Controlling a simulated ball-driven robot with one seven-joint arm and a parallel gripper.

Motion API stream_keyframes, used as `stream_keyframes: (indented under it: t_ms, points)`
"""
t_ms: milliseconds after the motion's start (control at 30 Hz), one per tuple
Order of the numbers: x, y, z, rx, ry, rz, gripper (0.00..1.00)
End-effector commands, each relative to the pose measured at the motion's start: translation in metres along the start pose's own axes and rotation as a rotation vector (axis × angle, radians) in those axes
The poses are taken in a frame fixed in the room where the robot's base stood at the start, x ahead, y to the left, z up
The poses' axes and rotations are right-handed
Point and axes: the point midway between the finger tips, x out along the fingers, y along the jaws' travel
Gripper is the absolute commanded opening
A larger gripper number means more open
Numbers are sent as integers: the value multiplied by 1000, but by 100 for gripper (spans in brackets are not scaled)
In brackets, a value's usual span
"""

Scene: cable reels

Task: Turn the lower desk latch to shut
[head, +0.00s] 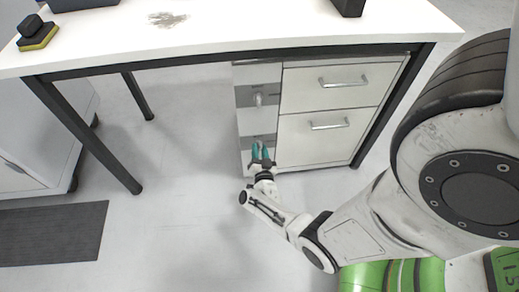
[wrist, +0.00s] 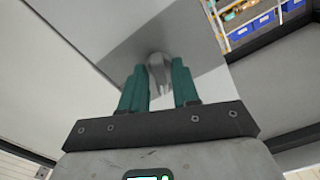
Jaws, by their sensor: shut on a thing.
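The desk (head: 300,30) has a drawer unit below it at the right. On the narrow panel left of the drawers is the upper latch (head: 258,99), a small grey handle. My gripper (head: 260,150) is at the lower part of this panel, its teal fingers covering the lower latch in the head view. In the wrist view, the lower latch (wrist: 157,72) is a grey metal handle between the two teal fingers, against a shiny plate (wrist: 120,45). My gripper is shut on it. The latch's exact angle is hard to tell.
Two drawers with bar handles (head: 343,82) are right of the latches. A black desk leg (head: 90,140) stands at the left, with a grey cabinet (head: 30,140) beyond it. A dark mat (head: 50,232) lies on the floor. The floor left of my gripper is clear.

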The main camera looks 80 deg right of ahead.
Motion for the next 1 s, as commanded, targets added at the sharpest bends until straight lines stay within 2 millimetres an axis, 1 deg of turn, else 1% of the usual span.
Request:
stream_keyframes:
  t_ms: [200,500,700,1000]
  points:
    - [-1,0,1,-183,-5,-1,0]
    - [-1,0,1,-360,-4,0,0]
    - [-1,0,1,-420,-4,-1,0]
    - [-1,1,1,-441,-4,-1,0]
